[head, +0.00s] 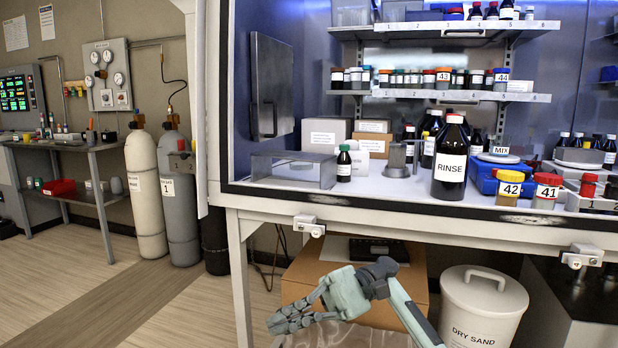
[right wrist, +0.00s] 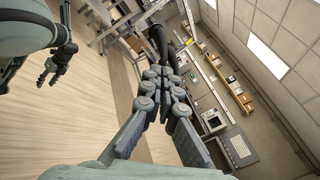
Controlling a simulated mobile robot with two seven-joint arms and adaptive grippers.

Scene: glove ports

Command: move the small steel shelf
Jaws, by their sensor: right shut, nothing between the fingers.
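The small steel shelf (head: 290,168), a low grey metal riser, stands on the floor of the glove box near its front left corner. A small dark bottle with a green cap (head: 344,163) stands by its right end. My right gripper (head: 278,325) is below and in front of the box's front edge, well apart from the shelf, pointing left. It is shut and empty; its closed fingers also show in the right wrist view (right wrist: 165,78). What looks like my left gripper (right wrist: 50,76) is small at the upper left of the right wrist view; its fingers are unclear.
The front frame rail (head: 420,222) lies between my right gripper and the shelf. A large RINSE bottle (head: 451,165) and jars 42 (head: 509,188) and 41 (head: 546,190) stand to the right. Boxes (head: 325,134) are behind. A dry sand bin (head: 484,306) stands underneath.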

